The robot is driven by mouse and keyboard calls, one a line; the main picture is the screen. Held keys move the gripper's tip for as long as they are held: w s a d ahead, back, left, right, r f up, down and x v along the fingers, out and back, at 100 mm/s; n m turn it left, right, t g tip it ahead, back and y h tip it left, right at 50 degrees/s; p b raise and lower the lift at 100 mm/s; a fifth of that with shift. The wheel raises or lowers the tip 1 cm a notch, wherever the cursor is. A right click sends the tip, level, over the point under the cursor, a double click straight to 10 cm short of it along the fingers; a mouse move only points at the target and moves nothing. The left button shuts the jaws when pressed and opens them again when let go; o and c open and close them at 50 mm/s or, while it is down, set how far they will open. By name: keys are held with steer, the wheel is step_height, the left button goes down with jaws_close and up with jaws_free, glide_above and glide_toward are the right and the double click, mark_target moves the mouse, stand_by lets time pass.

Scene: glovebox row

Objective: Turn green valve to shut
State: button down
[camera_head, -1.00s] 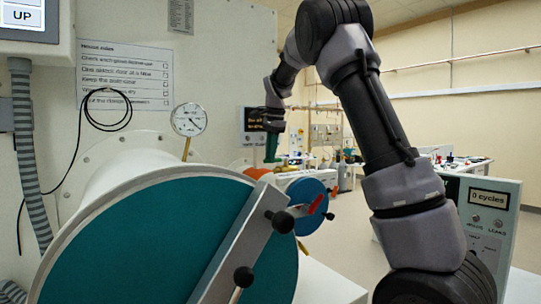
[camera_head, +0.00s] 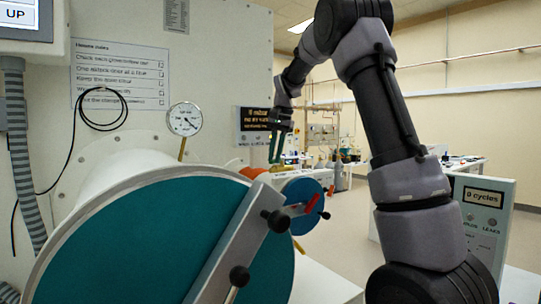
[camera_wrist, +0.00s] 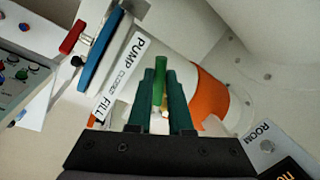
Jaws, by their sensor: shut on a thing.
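The green valve's handle (camera_wrist: 161,72) shows in the wrist view as a slim green bar standing up between the two teal fingers of my gripper (camera_wrist: 161,95). The fingers are shut on it, and they hide its lower part. A small brass-coloured piece shows between the fingers below it. A white label plate reading PUMP, CLOSED and FILL (camera_wrist: 122,75) lies just left of the handle. A ROOM label (camera_wrist: 266,146) is at the lower right. In the head view my gripper (camera_head: 277,148) is small and far off, and the handle cannot be told apart from the fingers.
A large teal round door (camera_head: 130,245) with a grey bar fills the near left. A smaller blue door (camera_head: 303,198) with a red handle is beyond it. An orange band (camera_wrist: 210,95) surrounds a white pipe right of my gripper. A counter box (camera_head: 484,215) stands at right.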

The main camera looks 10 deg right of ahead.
steer(key=d+n, duration=0.1)
steer(key=n, duration=0.1)
steer(key=s+d+n+g, duration=0.1)
steer(key=d+n, duration=0.1)
steer(key=n, duration=0.1)
steer(key=shift+d+n, duration=0.2)
steer(key=shift+n, duration=0.1)
steer(key=d+n, duration=0.2)
steer(key=n, duration=0.1)
steer(key=shift+g, duration=0.3)
steer(key=shift+w+d+n+g, duration=0.2)
steer(key=shift+d+n, duration=0.2)
steer(key=shift+n, duration=0.45)
steer(key=shift+w+d+n+g, duration=0.15)
steer(key=shift+d+n, duration=0.25)
steer(key=shift+n, duration=0.45)
steer(key=shift+r, duration=0.1)
steer(key=c, duration=0.8)
jaws_free()
steer(key=shift+c, duration=0.2)
